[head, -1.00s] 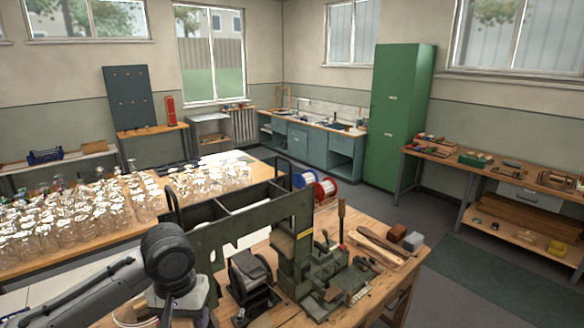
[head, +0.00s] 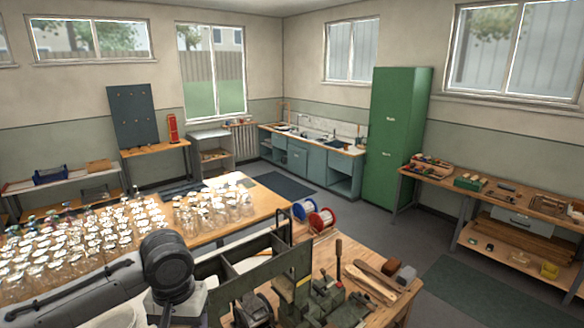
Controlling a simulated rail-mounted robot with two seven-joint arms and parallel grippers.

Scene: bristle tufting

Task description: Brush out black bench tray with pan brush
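I cannot make out the black bench tray or the pan brush for certain in the head view. Several wooden-handled tools (head: 368,285) lie on the right part of the near workbench, too small to name. My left arm comes in from the lower left and ends in a dark joint and a pale part at the bottom edge. Its fingers are out of view. My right arm and gripper do not show.
A dark green machine (head: 322,300) stands on the near workbench. Red (head: 321,220) and blue (head: 305,208) spools sit behind it. Many glass vessels (head: 85,240) crowd the left table. A green cabinet (head: 398,140) stands at the back; the floor (head: 345,222) between benches is open.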

